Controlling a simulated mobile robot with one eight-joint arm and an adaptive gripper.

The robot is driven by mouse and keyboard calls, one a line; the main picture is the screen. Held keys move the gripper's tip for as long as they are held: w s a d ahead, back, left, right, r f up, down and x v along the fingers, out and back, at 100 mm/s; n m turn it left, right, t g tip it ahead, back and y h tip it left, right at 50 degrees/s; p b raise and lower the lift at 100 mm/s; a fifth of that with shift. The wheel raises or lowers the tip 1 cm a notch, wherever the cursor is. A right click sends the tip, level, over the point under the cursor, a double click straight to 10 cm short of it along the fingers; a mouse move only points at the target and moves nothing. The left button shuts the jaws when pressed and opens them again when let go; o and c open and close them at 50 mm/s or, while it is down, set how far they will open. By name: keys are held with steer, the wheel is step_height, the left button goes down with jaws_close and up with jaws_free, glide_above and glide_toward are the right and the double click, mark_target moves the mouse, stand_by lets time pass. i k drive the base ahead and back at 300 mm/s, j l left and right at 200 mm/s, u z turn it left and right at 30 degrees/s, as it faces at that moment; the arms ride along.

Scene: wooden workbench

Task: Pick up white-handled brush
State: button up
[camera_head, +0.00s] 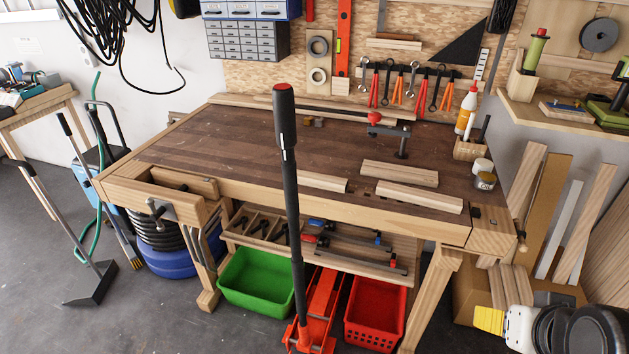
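A long-handled brush (127,250) with tan bristles leans at the left, beside the workbench's left end. Its thin shaft looks pale grey to white with a dark grip on top. I cannot tell for sure that it is the white-handled brush; no other clear brush shows. At the lower right corner is a white and black jointed body with a ridged yellow end, which looks like part of my arm. The fingertips of my gripper cannot be made out. Nothing of mine is near the brush.
A dark dustpan (93,285) with a long handle stands in front of the brush. The workbench (240,135) fills the middle. A red floor jack (323,295) with an upright black handle stands before it, between a green bin (257,290) and a red crate (374,329). Floor at lower left is clear.

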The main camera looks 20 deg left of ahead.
mark_target(470, 121)
steer(key=i+l, duration=0.1)
steer(key=i, duration=0.95)
